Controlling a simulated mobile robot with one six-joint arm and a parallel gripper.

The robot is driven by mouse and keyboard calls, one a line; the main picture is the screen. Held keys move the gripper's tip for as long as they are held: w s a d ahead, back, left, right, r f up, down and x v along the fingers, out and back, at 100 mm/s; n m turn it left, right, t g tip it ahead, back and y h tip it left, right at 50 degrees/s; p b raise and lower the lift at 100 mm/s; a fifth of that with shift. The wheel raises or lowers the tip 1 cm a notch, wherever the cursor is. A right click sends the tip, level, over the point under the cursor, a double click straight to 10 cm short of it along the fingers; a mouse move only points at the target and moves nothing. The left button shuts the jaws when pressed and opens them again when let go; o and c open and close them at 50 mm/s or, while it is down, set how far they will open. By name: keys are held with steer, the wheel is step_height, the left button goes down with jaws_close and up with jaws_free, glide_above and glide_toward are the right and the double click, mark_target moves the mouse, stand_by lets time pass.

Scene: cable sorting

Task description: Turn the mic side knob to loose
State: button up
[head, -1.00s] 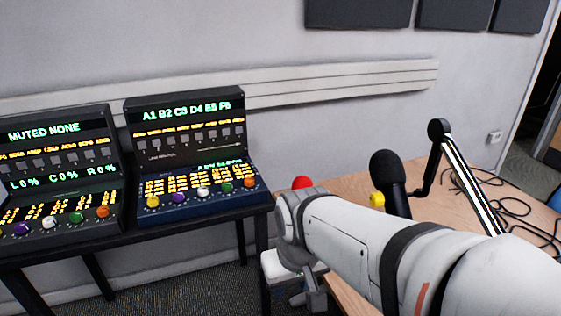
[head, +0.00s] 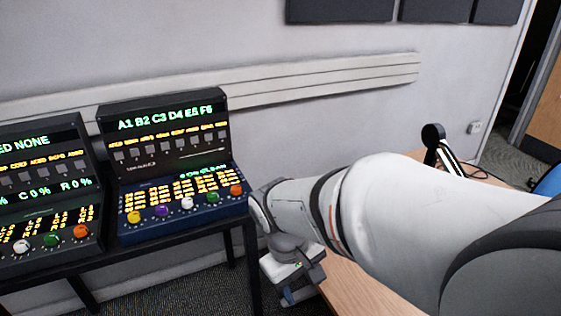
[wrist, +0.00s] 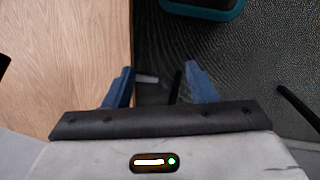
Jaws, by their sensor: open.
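The microphone and its side knob are hidden behind my arm in the head view. Only the upper end of the black boom stand (head: 433,135), with its bright strip, shows above my arm at the right. My gripper (head: 297,292) hangs low beside the left edge of the wooden desk (head: 362,300). In the wrist view my gripper (wrist: 160,86) is open, its two blue fingers apart with nothing held between them. The fingers are over the desk edge and the dark carpet, and neither microphone nor knob shows there.
Black cables lie on the desk's far right. A teal-edged dark object (wrist: 203,8) is at the top of the wrist view. Carpet (wrist: 255,60) lies right of the desk.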

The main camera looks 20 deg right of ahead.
steer(key=w+d+r+n+g+h+p, duration=0.2)
steer(key=d+r+n+g+h+p, duration=0.25)
steer(key=d+n+h, duration=0.35)
steer(key=w+d+r+n+t+h+p, duration=0.2)
steer(key=w+d+n+t+h+p, duration=0.15)
steer(key=w+n+h, duration=0.3)
steer(key=d+p, duration=0.1)
steer(key=d, duration=0.5)
steer(key=shift+d+f+h, duration=0.3)
steer(key=shift+d+h, duration=0.1)
steer(key=shift+h, duration=0.05)
steer(key=shift+c, duration=0.5)
